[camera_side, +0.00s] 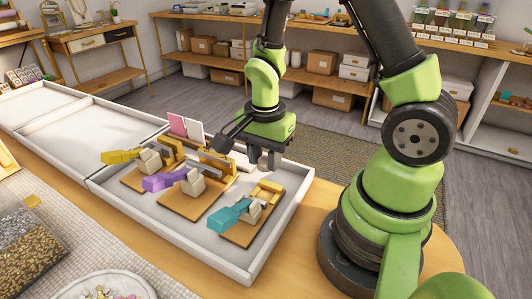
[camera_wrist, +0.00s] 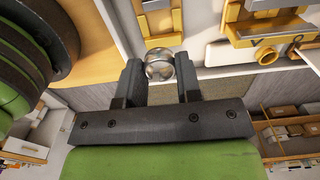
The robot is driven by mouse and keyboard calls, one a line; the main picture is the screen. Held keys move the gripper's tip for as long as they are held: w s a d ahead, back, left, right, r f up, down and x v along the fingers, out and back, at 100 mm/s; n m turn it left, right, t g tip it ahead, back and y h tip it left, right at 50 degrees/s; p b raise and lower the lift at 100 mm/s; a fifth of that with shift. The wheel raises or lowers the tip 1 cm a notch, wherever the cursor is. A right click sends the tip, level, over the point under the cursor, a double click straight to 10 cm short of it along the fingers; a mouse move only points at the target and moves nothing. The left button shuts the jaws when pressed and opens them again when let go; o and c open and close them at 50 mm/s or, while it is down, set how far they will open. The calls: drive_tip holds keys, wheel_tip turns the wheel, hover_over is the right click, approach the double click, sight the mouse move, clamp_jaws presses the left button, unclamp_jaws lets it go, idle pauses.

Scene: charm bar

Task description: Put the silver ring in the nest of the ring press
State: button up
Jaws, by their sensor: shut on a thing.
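My gripper (camera_wrist: 159,72) is shut on the silver ring (camera_wrist: 160,65), a shiny rounded piece held between the two fingertips in the wrist view. In the side view my gripper (camera_side: 263,160) hangs over the back right edge of the white tray, and the ring cannot be made out there. Several hand presses stand on wooden boards in the tray: one with a yellow handle (camera_side: 121,156), one with a purple handle (camera_side: 164,181) and one with a teal handle (camera_side: 229,215). I cannot tell which is the ring press, and no nest is clear.
The white tray (camera_side: 262,262) has raised walls. Pink and white cards (camera_side: 187,128) stand behind the presses, near my gripper. A second, mostly empty white tray (camera_side: 75,130) lies to the left. A woven mat with a dish of beads (camera_side: 105,286) is at the front.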

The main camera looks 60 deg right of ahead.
drive_tip(key=shift+f, duration=0.1)
hover_over(264, 195)
drive_tip(key=shift+s+f, duration=0.2)
drive_tip(key=shift+f, duration=2.2)
drive_tip(key=shift+f, duration=1.15)
idle(0.5)
drive_tip(key=o, duration=0.9)
drive_tip(key=shift+w, duration=0.1)
drive_tip(key=shift+c, duration=0.2)
drive_tip(key=shift+n, duration=0.3)
drive_tip(key=shift+c, duration=0.2)
drive_tip(key=shift+o, duration=0.2)
wheel_tip(264, 195, up, 10)
drive_tip(key=shift+s, duration=0.2)
